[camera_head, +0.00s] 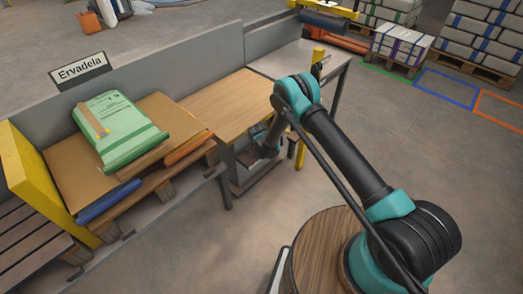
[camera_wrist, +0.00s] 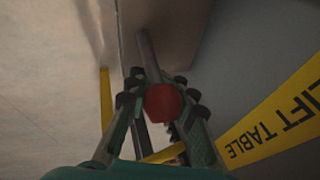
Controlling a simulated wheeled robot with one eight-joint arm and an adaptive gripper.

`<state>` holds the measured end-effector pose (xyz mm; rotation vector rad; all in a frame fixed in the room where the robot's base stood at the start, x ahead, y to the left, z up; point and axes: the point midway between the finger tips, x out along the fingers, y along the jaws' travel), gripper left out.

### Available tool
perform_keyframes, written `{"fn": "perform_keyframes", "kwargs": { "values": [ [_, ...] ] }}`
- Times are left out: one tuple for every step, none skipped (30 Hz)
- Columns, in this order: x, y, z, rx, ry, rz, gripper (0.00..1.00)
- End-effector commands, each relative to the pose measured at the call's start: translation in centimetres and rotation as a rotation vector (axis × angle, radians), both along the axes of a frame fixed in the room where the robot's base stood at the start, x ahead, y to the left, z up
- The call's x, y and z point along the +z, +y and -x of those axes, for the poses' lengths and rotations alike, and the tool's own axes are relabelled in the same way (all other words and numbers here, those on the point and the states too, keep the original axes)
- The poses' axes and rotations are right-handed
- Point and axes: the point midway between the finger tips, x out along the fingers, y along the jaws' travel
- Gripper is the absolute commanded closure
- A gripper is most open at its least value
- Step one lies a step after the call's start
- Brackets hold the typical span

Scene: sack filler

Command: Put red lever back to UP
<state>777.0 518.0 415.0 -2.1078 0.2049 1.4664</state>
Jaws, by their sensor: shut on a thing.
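The red lever shows in the wrist view as a round red knob (camera_wrist: 163,103) on a dark rod (camera_wrist: 148,55) that runs away toward the top of the picture. My gripper (camera_wrist: 160,92) is shut on the knob, with one dark-and-teal finger on each side of it. In the head view my gripper (camera_head: 266,139) is low beside the front of the wooden-topped table. The lever cannot be made out there. Whether it stands up or down cannot be told from these frames.
A yellow band (camera_wrist: 270,118) lettered "LIFT TABLE" is right of my gripper in the wrist view. A green sack (camera_head: 117,130) lies on cardboard over a pallet, left of the wooden table top (camera_head: 222,103). Stacked sacks stand at the back right. The floor (camera_head: 440,150) at right is clear.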

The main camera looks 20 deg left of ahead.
Motion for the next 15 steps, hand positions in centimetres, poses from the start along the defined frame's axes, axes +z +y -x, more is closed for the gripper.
{"fn": "perform_keyframes", "kwargs": {
  "values": [
    [0.2,0.6,0.4,0.007,-0.032,0.005,1.0],
    [0.2,0.7,0.4,0.007,-0.05,0.013,1.0],
    [0.3,0.7,0.6,0.006,-0.073,0.023,1.0],
    [0.3,0.8,0.7,0.006,-0.09,0.03,1.0],
    [0.4,0.8,0.8,0.007,-0.106,0.036,1.0],
    [0.4,0.9,0.8,0.006,-0.127,0.044,1.0],
    [0.5,0.9,0.9,0.006,-0.141,0.049,1.0],
    [0.5,0.9,1.0,0.007,-0.153,0.055,1.0],
    [0.6,0.9,1.1,0.007,-0.17,0.062,1.0],
    [0.6,1.0,1.2,0.007,-0.18,0.066,1.0],
    [0.7,0.9,1.2,0.006,-0.19,0.07,1.0],
    [0.7,1.0,1.3,0.006,-0.201,0.075,1.0],
    [0.7,1.0,1.3,0.007,-0.208,0.078,1.0],
    [0.8,1.0,1.3,0.006,-0.215,0.081,1.0],
    [0.8,1.0,1.4,0.007,-0.222,0.084,1.0]
  ]
}}
